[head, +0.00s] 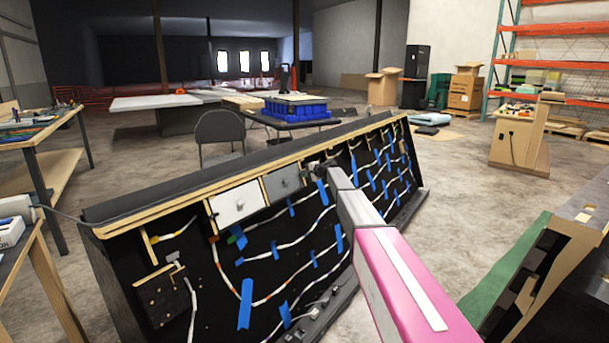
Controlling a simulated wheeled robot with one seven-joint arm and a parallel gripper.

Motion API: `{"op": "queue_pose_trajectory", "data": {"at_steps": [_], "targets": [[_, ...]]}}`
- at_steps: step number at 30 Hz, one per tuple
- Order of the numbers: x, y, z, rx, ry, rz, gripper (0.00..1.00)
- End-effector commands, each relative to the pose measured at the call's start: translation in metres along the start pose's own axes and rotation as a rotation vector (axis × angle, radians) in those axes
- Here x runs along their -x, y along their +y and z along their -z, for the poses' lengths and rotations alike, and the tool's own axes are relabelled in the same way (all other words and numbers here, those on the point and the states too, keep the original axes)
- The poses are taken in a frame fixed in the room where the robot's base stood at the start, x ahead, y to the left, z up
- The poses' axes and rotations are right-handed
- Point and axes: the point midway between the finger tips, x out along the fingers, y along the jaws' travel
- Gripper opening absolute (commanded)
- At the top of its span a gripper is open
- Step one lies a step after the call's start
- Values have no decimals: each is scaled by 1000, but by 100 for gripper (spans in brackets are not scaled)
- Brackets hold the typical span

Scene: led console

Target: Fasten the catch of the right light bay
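The console is a black slanted panel (268,245) with a pale wood top edge, white light strips and blue tape. Two framed plates sit side by side near its top: a white one (237,204) at left and a grey one (285,183) at right, each with a small dark mark in its middle. I cannot tell for sure whether these are the light bays, and no catch is clear at this size. My gripper (321,169) is a small dark shape at the end of my arm, just right of the grey plate. Its fingers are too small and partly hidden to read.
A wooden bench (40,150) stands at left and a dark chair (220,132) behind the console. A table with blue bins (297,108) is beyond. A green-topped wooden unit (512,270) stands at lower right. Open concrete floor (450,195) lies right of the console.

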Motion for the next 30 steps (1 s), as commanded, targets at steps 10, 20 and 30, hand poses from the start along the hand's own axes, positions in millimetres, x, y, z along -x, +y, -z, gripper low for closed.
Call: {"op": "queue_pose_trajectory", "data": {"at_steps": [10, 20, 30], "targets": [[1, 2, 0, 45, -1, -1, 0], [1, 2, 0, 45, -1, -1, 27], [1, 1, 0, 43, 0, 1, 39]]}}
